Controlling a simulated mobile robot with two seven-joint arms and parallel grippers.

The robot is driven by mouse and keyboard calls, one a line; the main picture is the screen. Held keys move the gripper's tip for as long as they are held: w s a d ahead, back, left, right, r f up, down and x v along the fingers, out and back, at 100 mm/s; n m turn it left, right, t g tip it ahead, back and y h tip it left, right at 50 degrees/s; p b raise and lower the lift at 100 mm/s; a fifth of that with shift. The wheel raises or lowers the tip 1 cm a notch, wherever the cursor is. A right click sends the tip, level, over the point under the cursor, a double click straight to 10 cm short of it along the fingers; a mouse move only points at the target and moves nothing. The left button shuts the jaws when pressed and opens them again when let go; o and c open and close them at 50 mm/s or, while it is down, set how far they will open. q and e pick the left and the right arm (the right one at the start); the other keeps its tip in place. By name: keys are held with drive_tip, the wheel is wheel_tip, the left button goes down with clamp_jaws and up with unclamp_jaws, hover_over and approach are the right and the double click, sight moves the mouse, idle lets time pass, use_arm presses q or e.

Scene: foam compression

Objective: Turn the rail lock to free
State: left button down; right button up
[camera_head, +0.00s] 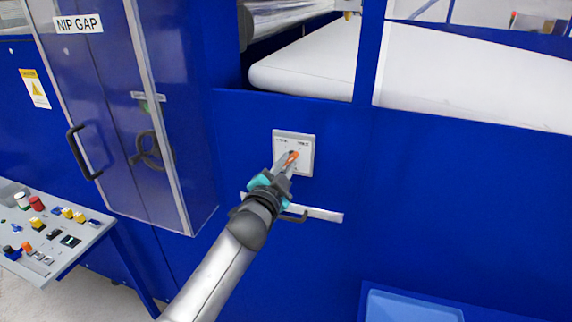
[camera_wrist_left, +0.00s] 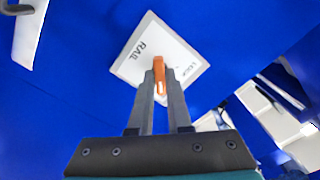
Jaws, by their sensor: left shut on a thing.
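The rail lock is a light grey square plate (camera_head: 307,165) on the blue machine panel, with a small orange handle (camera_head: 293,156) at its middle. The plate's small lettering is too blurred to read in the head view. In the left wrist view the plate (camera_wrist_left: 165,38) looks tilted and "RAIL" can be read; the other word is partly hidden. My left gripper (camera_head: 289,162) is shut on the orange handle, which shows between its fingertips in the left wrist view (camera_wrist_left: 159,70). The fingers cover part of the plate. My right gripper is not in view.
A pale bar (camera_head: 325,214) and a dark handle sit just below the plate, close to my left wrist. A clear guard door (camera_head: 105,110) marked NIP GAP is at left, above a button console (camera_head: 90,232). A blue tray (camera_head: 410,305) is at lower right.

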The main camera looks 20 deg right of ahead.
use_arm(q)
drive_tip(key=c, duration=0.9)
unclamp_jaws()
drive_tip(key=shift+o, duration=0.2)
drive_tip(key=v, duration=1.5)
drive_tip(key=shift+a, duration=0.15)
